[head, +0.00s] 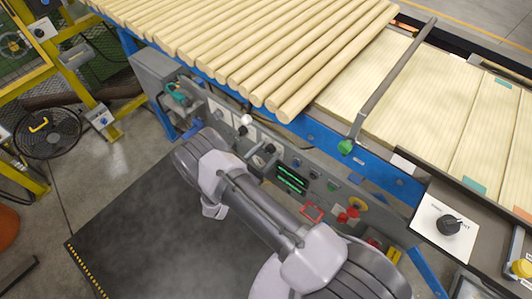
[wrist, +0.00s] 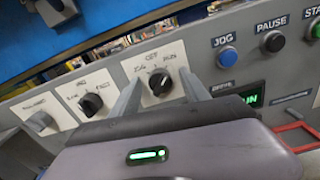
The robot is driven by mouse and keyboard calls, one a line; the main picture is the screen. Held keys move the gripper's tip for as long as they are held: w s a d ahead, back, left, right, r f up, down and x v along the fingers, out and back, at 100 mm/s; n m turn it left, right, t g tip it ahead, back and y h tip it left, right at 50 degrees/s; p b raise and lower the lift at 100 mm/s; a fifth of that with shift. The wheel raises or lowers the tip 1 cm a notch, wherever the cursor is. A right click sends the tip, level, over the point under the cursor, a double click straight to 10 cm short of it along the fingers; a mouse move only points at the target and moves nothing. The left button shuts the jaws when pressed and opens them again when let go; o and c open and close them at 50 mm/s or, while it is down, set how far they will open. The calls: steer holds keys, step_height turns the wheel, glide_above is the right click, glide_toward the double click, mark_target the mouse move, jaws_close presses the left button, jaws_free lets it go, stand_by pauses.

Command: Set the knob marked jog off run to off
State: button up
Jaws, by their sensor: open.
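The knob marked JOG, OFF and RUN (wrist: 160,83) is a black knob on a white plate on the grey control panel in the wrist view. Its pointer appears to lean up and right, towards RUN, though the mark is small. OFF is printed at the top of the plate, JOG to the left and RUN to the right. My gripper (wrist: 161,78) is open, with one grey finger on each side of the knob in the picture. I cannot tell whether either finger touches it. In the head view my arm hides part of the panel.
Two other knobs, the middle one (wrist: 92,103) and the left one (wrist: 40,121), sit left of it. A blue JOG button (wrist: 227,57) and a black PAUSE button (wrist: 273,41) are to the right. A green-lit display (wrist: 252,98) is partly covered by my gripper. Wooden rods (head: 250,50) lie above the panel.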

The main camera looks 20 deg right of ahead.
jaws_close()
steer(key=shift+f+n, duration=0.1)
steer(key=shift+n, duration=0.2)
steer(key=n+b, duration=0.2)
steer(key=n, duration=0.1)
steer(key=shift+n, duration=0.3)
steer(key=shift+w+n+b, duration=0.1)
steer(key=shift+n+b, duration=0.6)
steer(key=shift+n, duration=1.5)
jaws_free()
steer(key=shift+a, duration=0.1)
